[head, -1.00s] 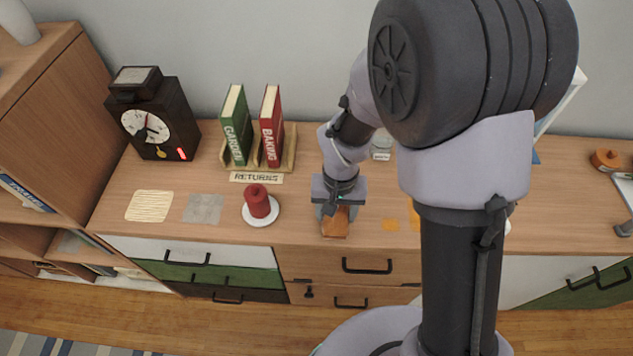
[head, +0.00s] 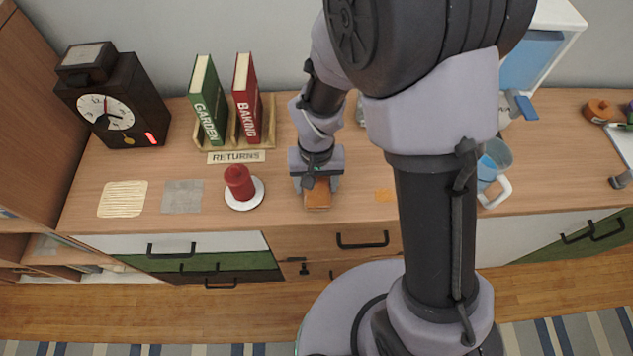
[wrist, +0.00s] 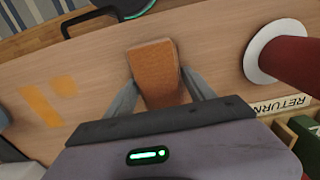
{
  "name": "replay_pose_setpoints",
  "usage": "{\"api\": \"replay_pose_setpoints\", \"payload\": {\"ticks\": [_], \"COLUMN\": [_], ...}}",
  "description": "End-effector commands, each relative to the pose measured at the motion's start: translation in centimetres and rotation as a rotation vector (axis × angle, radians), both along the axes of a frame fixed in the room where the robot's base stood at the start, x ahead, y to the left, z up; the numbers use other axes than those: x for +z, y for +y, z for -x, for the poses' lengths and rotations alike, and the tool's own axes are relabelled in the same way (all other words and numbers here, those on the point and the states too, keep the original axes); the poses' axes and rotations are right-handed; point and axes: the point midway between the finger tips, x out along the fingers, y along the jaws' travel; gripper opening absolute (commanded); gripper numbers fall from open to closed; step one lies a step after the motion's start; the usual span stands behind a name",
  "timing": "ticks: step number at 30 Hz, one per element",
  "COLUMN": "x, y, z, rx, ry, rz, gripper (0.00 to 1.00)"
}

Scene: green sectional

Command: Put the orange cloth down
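The orange cloth (head: 318,196) looks like a small thick folded block near the front edge of the wooden counter top. It also shows in the wrist view (wrist: 156,72). My gripper (head: 318,188) points down at it, and in the wrist view the two grey fingertips (wrist: 158,80) press against its left and right sides. The fingers are shut on it. I cannot tell whether its underside touches the counter.
A red candle (head: 239,182) on a white saucer (head: 252,201) stands left of my gripper. Faint orange patches (head: 385,194) mark the counter to the right. A book rack with a "RETURNS" label (head: 236,156) is behind. A clear jug (head: 497,155) stands farther right.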

Motion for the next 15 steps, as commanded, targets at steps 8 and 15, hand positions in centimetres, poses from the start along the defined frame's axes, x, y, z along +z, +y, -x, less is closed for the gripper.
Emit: {"api": "replay_pose_setpoints", "payload": {"ticks": [8,15], "x": [2.9,9.8], "y": [-0.1,-0.1], "z": [0.1,0.1], "rx": [0.001,0.001], "ry": [0.002,0.000], "rz": [0.002,0.001], "gripper": [0.80,0.80]}}
